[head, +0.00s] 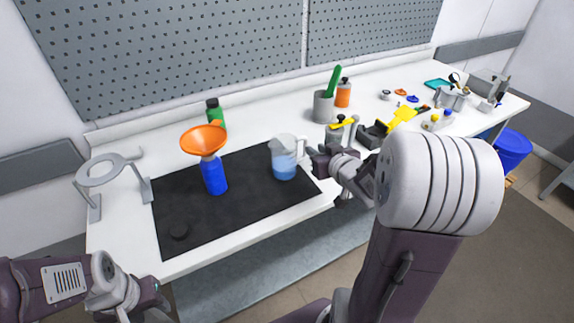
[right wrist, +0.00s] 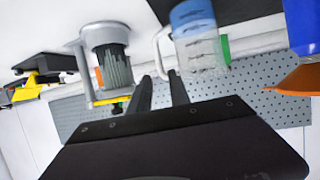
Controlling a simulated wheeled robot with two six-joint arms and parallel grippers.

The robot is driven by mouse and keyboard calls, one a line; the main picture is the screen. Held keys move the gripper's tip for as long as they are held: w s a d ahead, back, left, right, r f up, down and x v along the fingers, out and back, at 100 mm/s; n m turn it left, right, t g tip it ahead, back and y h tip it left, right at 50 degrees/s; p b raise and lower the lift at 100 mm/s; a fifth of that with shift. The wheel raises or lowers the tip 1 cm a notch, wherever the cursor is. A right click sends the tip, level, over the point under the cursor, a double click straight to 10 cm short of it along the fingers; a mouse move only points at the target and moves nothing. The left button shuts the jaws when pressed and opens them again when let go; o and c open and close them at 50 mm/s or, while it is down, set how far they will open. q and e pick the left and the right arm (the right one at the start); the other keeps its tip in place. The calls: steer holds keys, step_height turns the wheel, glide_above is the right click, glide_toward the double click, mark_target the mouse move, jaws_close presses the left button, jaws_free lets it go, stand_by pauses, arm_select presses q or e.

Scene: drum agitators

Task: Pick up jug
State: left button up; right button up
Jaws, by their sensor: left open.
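The jug (head: 285,160) is clear with blue liquid in its lower part. It stands upright on the black mat (head: 240,215), near the mat's right end, its handle facing right. In the right wrist view the jug (right wrist: 203,45) appears upside down, with its handle (right wrist: 158,55) just beyond the fingertips. My right gripper (head: 314,160) is at the jug's handle side. Its two fingers (right wrist: 160,80) are apart with nothing clearly held; contact with the handle cannot be told. My left gripper (head: 152,312) is open at the lower left, partly cut off, away from the jug.
A blue bottle (head: 214,177) with an orange funnel (head: 203,139) stands left of the jug. A grey ring stand (head: 101,172) is at the left. A grey cup (head: 323,107), orange bottle (head: 343,95) and yellow tools (head: 402,117) stand to the right.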

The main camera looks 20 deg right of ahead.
mark_target(307, 144)
steer(key=x, duration=0.3)
steer(key=shift+w+f+b, duration=0.15)
steer(key=shift+w+b, duration=0.1)
steer(key=shift+b, duration=0.1)
steer(key=shift+w, duration=0.15)
steer(key=x, duration=0.4)
steer(key=shift+w+f+b, duration=0.15)
steer(key=shift+f+b, duration=0.1)
steer(key=shift+b, duration=0.1)
steer(key=shift+w+d+f, duration=0.1)
steer(key=shift+w+f, duration=0.05)
steer(key=shift+w, duration=0.2)
steer(key=shift+s, duration=0.1)
jaws_close()
